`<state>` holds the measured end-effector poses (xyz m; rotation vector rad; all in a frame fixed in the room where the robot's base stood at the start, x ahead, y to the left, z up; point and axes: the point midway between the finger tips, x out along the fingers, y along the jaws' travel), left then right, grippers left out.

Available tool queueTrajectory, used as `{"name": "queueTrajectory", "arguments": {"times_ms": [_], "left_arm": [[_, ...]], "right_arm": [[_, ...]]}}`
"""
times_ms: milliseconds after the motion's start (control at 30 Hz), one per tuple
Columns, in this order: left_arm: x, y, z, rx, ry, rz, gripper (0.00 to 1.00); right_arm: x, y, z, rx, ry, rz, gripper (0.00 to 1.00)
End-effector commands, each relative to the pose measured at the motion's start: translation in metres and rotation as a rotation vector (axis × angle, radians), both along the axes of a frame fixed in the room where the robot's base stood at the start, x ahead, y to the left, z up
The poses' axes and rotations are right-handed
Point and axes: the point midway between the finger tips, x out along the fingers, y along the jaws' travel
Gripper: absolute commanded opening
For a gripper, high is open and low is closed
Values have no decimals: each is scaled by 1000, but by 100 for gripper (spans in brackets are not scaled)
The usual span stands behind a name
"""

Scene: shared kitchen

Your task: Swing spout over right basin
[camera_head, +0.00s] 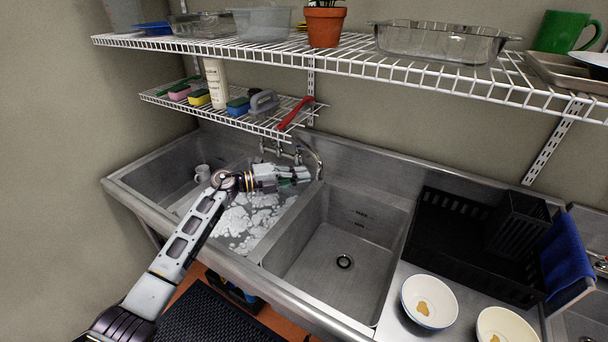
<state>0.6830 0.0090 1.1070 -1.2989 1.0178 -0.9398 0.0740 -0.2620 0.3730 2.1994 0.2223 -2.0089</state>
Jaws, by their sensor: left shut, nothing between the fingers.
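A metal faucet with a curved spout (318,160) is mounted on the back wall of the steel sink. The spout's end hangs near the divider between the soapy middle basin (250,222) and the empty right basin (345,245). My left gripper (304,175) reaches in over the middle basin. It is shut and empty, with its fingertips just left of the spout's end. I cannot tell whether they touch it. My right gripper is not in view.
Wire shelves (240,117) with sponges and a bottle hang above the faucet. A black dish rack (455,240) and two bowls (430,301) stand right of the sink. The right basin is clear.

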Motion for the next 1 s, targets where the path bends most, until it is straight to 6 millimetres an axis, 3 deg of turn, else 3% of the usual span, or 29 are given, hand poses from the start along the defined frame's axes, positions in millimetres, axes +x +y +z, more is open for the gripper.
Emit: {"name": "queueTrajectory", "arguments": {"times_ms": [1000], "left_arm": [[-55, 65, 4, 1, 0, 1, 0]], "right_arm": [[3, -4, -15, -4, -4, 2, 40]]}}
